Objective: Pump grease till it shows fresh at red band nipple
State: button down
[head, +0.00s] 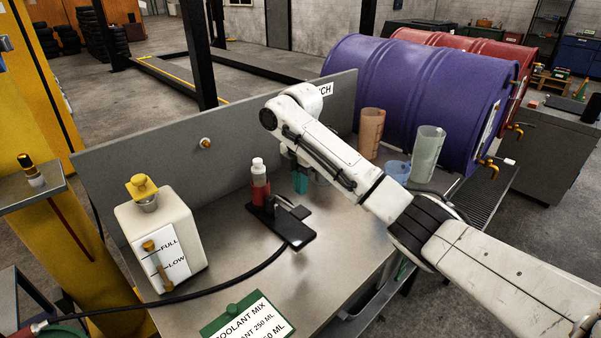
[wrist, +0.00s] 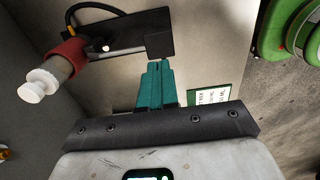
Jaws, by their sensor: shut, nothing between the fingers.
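My gripper (head: 300,183) hangs over the bench behind and right of the bottle, partly hidden by my arm. Its teal fingers (wrist: 158,68) are shut and empty. The white-capped bottle (head: 258,172) stands upright with a red lower part on a black plate (head: 284,232) with a small lever-like piece. In the wrist view the red part wraps the bottle as a band (wrist: 67,54). A black hose (head: 235,276) runs from the plate to the lower left, where a small red-and-white fitting (head: 38,327) shows. I cannot tell which part is the red band nipple, and no grease is discernible.
A white tank (head: 164,240) with a yellow cap stands left of the plate. A knob (head: 205,143) sticks out of the grey back panel (head: 150,150). Two cups (head: 371,130) (head: 428,145) and a purple drum (head: 425,90) stand right.

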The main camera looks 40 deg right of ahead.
aim_at(301, 212)
notch_tip(301, 212, down, 6)
jog(key=shift+f+p, duration=0.25)
jog(key=shift+p, duration=0.25)
jog(key=shift+f, duration=0.1)
jog(key=shift+s+f, duration=0.1)
jog(key=shift+f, duration=0.3)
jog(key=shift+s+f+t+b, duration=0.2)
jog(key=shift+f+t+b, duration=0.35)
jog(key=shift+f+t, duration=0.25)
jog(key=shift+s+f+t+b, duration=0.2)
jog(key=shift+f+t+b, duration=0.35)
jog(key=shift+f+t, duration=0.25)
jog(key=shift+s+f+t+b, duration=0.2)
jog(key=shift+f+t+b, duration=0.35)
jog(key=shift+f+t, duration=0.25)
jog(key=shift+f, duration=0.15)
jog(key=shift+a, duration=0.1)
